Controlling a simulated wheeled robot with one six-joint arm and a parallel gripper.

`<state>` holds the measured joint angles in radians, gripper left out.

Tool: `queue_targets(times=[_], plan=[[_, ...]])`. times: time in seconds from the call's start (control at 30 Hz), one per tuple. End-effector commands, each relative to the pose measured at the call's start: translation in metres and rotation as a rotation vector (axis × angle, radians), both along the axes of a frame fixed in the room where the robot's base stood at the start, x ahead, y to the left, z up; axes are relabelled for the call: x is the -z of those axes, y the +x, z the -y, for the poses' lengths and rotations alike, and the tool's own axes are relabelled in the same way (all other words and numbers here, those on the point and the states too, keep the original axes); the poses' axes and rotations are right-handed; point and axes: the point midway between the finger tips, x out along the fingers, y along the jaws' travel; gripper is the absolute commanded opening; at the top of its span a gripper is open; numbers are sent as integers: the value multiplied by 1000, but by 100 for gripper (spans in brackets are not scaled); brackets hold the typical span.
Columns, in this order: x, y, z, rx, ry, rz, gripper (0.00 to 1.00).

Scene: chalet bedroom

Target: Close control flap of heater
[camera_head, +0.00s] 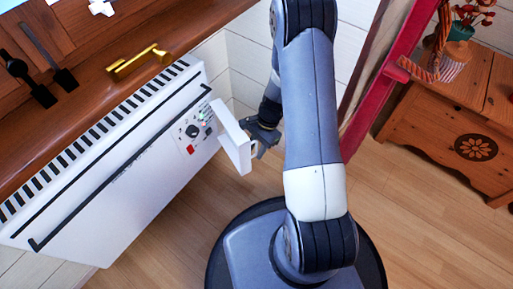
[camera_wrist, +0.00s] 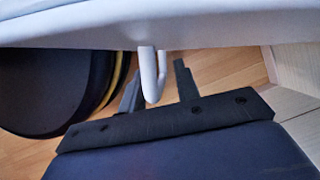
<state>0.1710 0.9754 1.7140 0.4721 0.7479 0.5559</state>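The white heater (camera_head: 110,175) hangs on the wall at the left in the head view. Its control panel (camera_head: 187,148), with a black knob and a red switch, is uncovered. The white control flap (camera_head: 233,138) stands open, sticking out from the heater's right end. My gripper (camera_head: 259,142) is at the outer side of the flap, partly hidden by my arm. In the wrist view, a white hook-shaped handle (camera_wrist: 151,80) points down from a white surface between the two dark fingers of my gripper (camera_wrist: 160,72). The fingers are apart, with a clear gap on the handle's right.
A wooden shelf (camera_head: 95,85) with a brass handle (camera_head: 138,62) overhangs the heater. A red-framed piece (camera_head: 385,75) and a wooden chest (camera_head: 455,130) stand at the right.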

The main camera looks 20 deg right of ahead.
Motion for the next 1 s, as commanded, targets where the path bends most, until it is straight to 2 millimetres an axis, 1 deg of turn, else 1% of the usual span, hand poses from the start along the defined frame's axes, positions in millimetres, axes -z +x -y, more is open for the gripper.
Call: queue_targets(times=[0.07,0.4,0.47,1.0], plan=[[0,0,0,0,0,0,31],[0,0,0,0,0,0,4],[-1,0,0,0,0,0,0],[-1,-1,0,7,1,-1,0]])
